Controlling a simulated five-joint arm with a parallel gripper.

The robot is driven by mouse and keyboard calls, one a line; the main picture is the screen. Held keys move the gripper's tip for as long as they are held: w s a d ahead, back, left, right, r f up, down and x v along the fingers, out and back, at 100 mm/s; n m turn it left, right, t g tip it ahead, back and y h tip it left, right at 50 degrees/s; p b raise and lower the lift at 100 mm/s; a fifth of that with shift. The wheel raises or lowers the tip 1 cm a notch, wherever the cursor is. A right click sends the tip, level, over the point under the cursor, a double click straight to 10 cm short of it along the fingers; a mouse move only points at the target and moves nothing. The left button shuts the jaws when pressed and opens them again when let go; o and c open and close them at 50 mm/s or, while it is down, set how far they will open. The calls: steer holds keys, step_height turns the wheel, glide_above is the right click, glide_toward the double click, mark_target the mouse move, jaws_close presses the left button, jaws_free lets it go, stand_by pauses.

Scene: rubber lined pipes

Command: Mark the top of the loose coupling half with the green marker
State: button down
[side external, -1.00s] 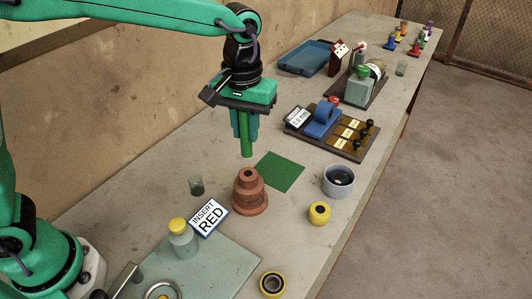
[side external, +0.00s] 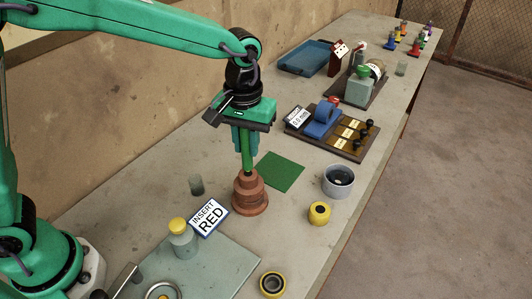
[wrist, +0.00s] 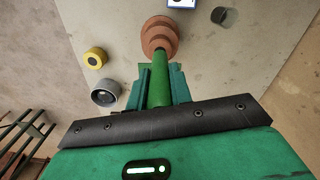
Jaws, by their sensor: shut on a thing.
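My gripper (side external: 245,149) is shut on the green marker (side external: 247,162), which points straight down. A stepped red-brown piece (side external: 250,197), apparently the loose coupling half, stands upright on the bench under it. The marker's lower end meets the middle of the piece's top in the side view; I cannot tell whether it touches or hovers just above. In the wrist view the marker (wrist: 159,82) runs from between the jaws (wrist: 158,75) towards the red-brown piece (wrist: 158,36) and covers part of it.
An "INSERT RED" sign (side external: 209,217), a dark cup (side external: 196,185) and a yellow-capped jar (side external: 181,240) stand close by. A green mat (side external: 280,172), a grey ring (side external: 338,181) and a yellow piece (side external: 319,213) lie to the right. A blue fixture (side external: 323,120) stands behind.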

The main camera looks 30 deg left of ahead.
steer(key=shift+f, duration=0.65)
stand_by(2.2)
steer(key=shift+r, duration=3.6)
steer(key=a+f+m, duration=0.2)
steer(key=a+f, duration=0.1)
steer(key=a, duration=1.6)
steer(key=shift+w+f+m, duration=0.2)
steer(key=shift+m, duration=0.2)
